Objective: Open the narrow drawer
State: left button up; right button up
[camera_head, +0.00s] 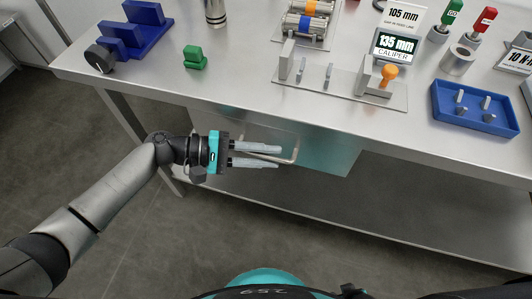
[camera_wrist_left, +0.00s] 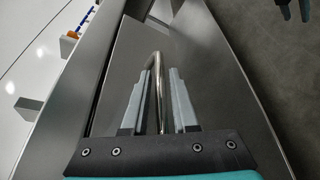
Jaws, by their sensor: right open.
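The narrow drawer (camera_head: 330,152) hangs under the front edge of the steel table, with a metallic front. Its bent metal bar handle (camera_head: 296,152) sticks out in front. My left gripper (camera_head: 280,156) is at the handle, one finger on each side. In the left wrist view the handle (camera_wrist_left: 154,66) runs between the open fingers (camera_wrist_left: 160,85), with gaps beside it. The drawer looks shut, though the arm hides part of its front. Two dark finger tips of my right gripper (camera_wrist_left: 294,10) show at the top right corner of the left wrist view, apart from each other.
The table top (camera_head: 230,85) carries a blue stepped block (camera_head: 135,38), a green block (camera_head: 194,58), a caliper display (camera_head: 395,47) and a blue tray (camera_head: 440,110). A lower shelf (camera_head: 400,220) lies below. The floor in front is clear.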

pick_arm(q)
grip_shut()
dwell(1.4)
